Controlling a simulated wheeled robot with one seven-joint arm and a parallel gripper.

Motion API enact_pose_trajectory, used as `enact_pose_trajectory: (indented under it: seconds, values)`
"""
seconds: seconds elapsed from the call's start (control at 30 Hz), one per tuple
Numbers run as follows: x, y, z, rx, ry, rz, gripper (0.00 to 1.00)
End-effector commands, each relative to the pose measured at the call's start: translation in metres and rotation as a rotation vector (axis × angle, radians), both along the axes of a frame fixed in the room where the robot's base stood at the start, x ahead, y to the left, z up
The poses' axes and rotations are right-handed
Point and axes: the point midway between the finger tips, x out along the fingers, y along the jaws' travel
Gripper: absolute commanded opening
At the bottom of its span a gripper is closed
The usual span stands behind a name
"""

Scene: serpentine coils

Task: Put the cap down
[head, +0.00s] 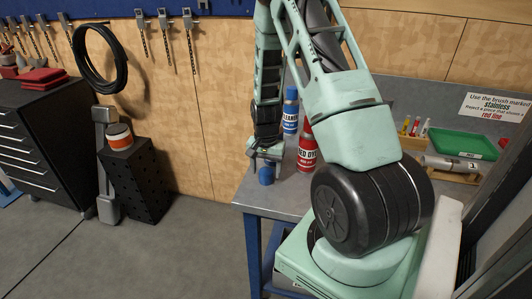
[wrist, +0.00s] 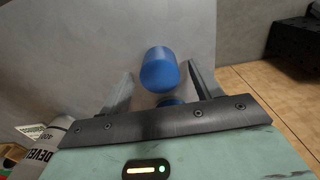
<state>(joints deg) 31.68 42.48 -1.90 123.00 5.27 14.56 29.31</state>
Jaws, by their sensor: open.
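The blue cap (head: 266,175) is at the left end of the grey bench top, and it looks to be resting there. In the wrist view the cap (wrist: 159,70) is a short blue cylinder between the two finger ends, with a gap on each side. My gripper (head: 264,156) is just above the cap in the head view. In the wrist view my gripper (wrist: 161,77) is open. A second dark blue patch shows below the cap there, mostly hidden by the gripper body, and I cannot tell what it is.
A blue-labelled cleaner can (head: 290,112) and a red dye can (head: 307,150) stand right of my gripper. A grey can (wrist: 50,142) shows at the wrist view's lower left. A green tray (head: 463,145) is farther right. The bench (head: 285,203) ends just left of the cap.

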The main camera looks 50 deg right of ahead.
Motion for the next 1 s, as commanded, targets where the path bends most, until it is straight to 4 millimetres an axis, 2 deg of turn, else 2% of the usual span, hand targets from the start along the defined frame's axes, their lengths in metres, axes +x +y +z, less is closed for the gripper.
enact_pose_trajectory:
  seconds: [0.3,0.5,0.63,0.8,0.87,0.9,0.97,1.0]
  values:
    - [0.001,0.0,0.059,-0.002,-0.005,0.001,0.64]
    - [0.0,0.0,0.09,-0.002,-0.003,0.001,0.64]
    - [0.0,0.0,0.101,-0.001,-0.002,0.0,0.64]
    - [0.0,0.001,0.106,0.0,0.0,0.002,0.64]
    - [0.002,0.008,0.108,0.003,-0.003,0.024,0.64]
    - [0.006,0.019,0.11,0.007,-0.006,0.057,0.64]
    - [0.013,0.045,0.116,0.016,-0.014,0.139,0.64]
    - [0.018,0.07,0.121,0.025,-0.021,0.219,0.64]
